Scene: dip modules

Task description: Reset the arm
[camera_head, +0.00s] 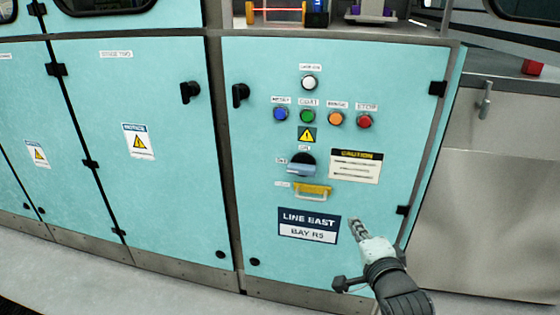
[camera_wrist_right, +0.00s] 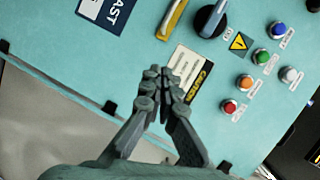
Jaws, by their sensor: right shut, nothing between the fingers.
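My right gripper (camera_head: 356,225) is in front of the lower right part of a teal control cabinet (camera_head: 265,130), just right of the LINE EAST BAY R5 sign (camera_head: 308,225). Its fingers are shut with nothing between them. In the right wrist view the right gripper (camera_wrist_right: 163,72) shows with its fingertips together, over the edge of the caution label (camera_wrist_right: 188,75). Any gap between the fingertips and the panel is hard to judge. My left gripper is in neither view.
The panel carries a white lamp (camera_head: 309,83), blue (camera_head: 280,114), green (camera_head: 307,116), orange (camera_head: 336,118) and red (camera_head: 365,121) buttons, a rotary switch (camera_head: 301,168) and a yellow handle (camera_head: 313,191). A grey counter unit (camera_head: 490,200) stands at right. Floor (camera_head: 130,285) in front is clear.

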